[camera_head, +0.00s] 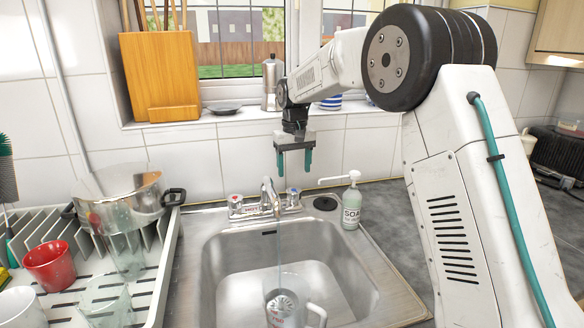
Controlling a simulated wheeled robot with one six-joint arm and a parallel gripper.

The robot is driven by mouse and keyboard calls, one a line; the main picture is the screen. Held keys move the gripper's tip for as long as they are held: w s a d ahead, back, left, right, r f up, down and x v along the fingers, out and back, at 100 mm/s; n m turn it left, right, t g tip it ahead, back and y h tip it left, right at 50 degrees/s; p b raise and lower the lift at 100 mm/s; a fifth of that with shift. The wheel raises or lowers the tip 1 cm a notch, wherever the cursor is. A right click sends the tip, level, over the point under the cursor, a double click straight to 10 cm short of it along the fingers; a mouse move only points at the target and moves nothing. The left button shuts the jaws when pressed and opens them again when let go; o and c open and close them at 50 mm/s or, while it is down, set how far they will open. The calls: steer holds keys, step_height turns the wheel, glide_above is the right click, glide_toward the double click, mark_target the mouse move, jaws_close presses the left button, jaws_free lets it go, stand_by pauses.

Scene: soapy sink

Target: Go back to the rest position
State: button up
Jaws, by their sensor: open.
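My gripper (293,160) hangs above the back of the sink, behind and above the tap, pointing down. Its two teal fingers are apart with nothing between them. My white arm comes in from the right and bends over toward the window. The steel sink (222,262) is below. A clear mug or jug (312,314) with a handle stands in the sink over the drain area, partly cut off by the bottom edge. A thin stream of water seems to run from the tap (268,197) down toward it.
A soap bottle (351,205) stands right of the tap. A dish rack (150,290) at left holds a steel pot (125,200), a red cup (50,266) and glasses. The windowsill carries a wooden block (160,77), a dark dish (224,109) and a moka pot (271,85).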

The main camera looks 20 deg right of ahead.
steer(key=s+d+r, duration=0.2)
steer(key=s+r, duration=0.6)
steer(key=s, duration=0.4)
steer(key=s+d+m+t, duration=0.1)
steer(key=s+d, duration=0.2)
steer(key=s, duration=2.1)
steer(key=shift+s+r, duration=0.25)
steer(key=shift+r, duration=0.1)
steer(key=s+f, duration=0.1)
steer(key=s, duration=0.2)
steer(key=s+f, duration=0.2)
steer(key=s, duration=0.2)
steer(key=s+f, duration=0.2)
steer(key=s, duration=0.2)
steer(key=shift+s+d+f, duration=0.1)
steer(key=shift+d+f, duration=0.15)
steer(key=shift+d, duration=0.15)
steer(key=c, duration=0.4)
steer(key=shift+s+f, duration=0.1)
steer(key=shift+s, duration=0.05)
steer(key=c, duration=0.3)
steer(key=shift+c, duration=0.2)
